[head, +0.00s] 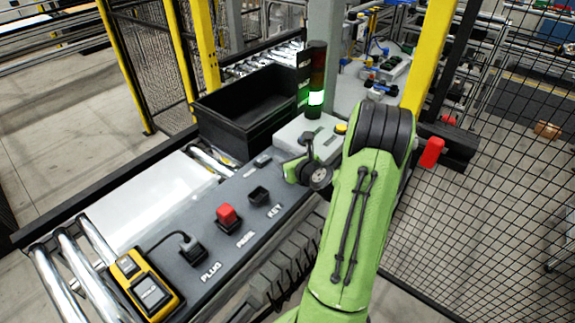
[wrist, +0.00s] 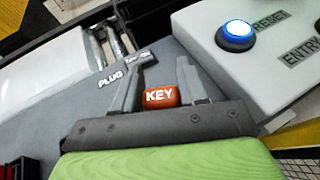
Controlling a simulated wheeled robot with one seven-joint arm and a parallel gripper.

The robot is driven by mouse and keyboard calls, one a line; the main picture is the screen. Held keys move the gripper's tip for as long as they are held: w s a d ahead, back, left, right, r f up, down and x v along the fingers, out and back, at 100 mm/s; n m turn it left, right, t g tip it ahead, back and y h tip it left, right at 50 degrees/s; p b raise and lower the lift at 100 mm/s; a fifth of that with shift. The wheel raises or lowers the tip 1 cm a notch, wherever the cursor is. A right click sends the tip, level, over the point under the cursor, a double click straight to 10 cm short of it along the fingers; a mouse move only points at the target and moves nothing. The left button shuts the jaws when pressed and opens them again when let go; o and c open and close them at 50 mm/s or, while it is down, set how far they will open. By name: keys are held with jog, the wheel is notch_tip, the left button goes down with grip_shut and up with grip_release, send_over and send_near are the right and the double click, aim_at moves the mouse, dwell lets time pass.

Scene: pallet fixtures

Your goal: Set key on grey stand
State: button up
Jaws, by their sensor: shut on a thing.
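My gripper (wrist: 159,68) is shut on an orange-red key block (wrist: 161,97) with white KEY lettering. The block sits between the two grey fingers in the wrist view. In the head view my gripper (head: 303,160) is by the right end of the dark grey panel (head: 228,247), beside the light grey control box. The key cannot be made out there. A small low grey piece (head: 263,160) lies on the panel to the left of my gripper. It also seems to show in the wrist view (wrist: 141,60). Whether it is the grey stand is unclear. An empty-looking dark holder (head: 259,195) stands by the KEY label.
A red block (head: 227,216) and a black plug (head: 192,250) sit in holders on the panel. A yellow handheld device (head: 147,286) lies at the front left. A black bin (head: 248,112) and lit stack light (head: 316,97) stand behind. The control box (wrist: 270,70) bears a blue-lit button.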

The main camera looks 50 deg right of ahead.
jog(key=shift+f, duration=0.55)
jog(key=o, duration=1)
jog(key=shift+o, duration=0.2)
